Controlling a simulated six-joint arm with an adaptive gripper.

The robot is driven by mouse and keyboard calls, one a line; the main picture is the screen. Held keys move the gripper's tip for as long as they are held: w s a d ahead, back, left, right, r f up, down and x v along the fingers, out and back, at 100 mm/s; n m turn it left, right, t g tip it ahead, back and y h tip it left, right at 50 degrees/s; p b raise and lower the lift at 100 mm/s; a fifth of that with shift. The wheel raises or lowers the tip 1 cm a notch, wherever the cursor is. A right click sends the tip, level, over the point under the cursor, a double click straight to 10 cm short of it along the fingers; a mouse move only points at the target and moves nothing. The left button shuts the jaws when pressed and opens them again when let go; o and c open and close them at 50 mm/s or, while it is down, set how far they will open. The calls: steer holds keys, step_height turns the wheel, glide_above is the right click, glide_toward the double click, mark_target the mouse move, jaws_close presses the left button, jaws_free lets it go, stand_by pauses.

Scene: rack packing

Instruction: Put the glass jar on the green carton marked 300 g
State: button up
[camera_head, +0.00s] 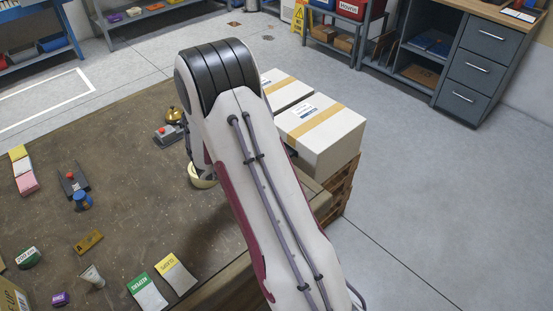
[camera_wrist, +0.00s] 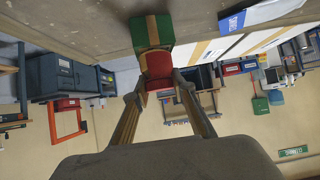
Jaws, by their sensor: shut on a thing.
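In the wrist view, my gripper (camera_wrist: 161,88) has its two fingers on either side of a small red thing, which appears to be the glass jar (camera_wrist: 158,66); its glass cannot be made out clearly. Just beyond it is a green carton (camera_wrist: 152,32) with a tan stripe. The jar and carton overlap in this view, and I cannot tell whether they touch. No 300 g mark is readable there. In the head view, my arm hides most of the gripper and the jar. A green container (camera_head: 28,257) with a white label lies at the table's left; its lettering is too small to read surely.
White cartons (camera_head: 322,133) stand on a pallet to the right.

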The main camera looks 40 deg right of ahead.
steer(key=shift+f, duration=0.15)
steer(key=o, duration=1.2)
steer(key=shift+r, duration=0.2)
steer(key=shift+a+r, duration=0.35)
steer(key=shift+a, duration=0.2)
steer(key=v, duration=1)
steer(key=shift+a+r, duration=0.15)
steer(key=shift+a, duration=0.15)
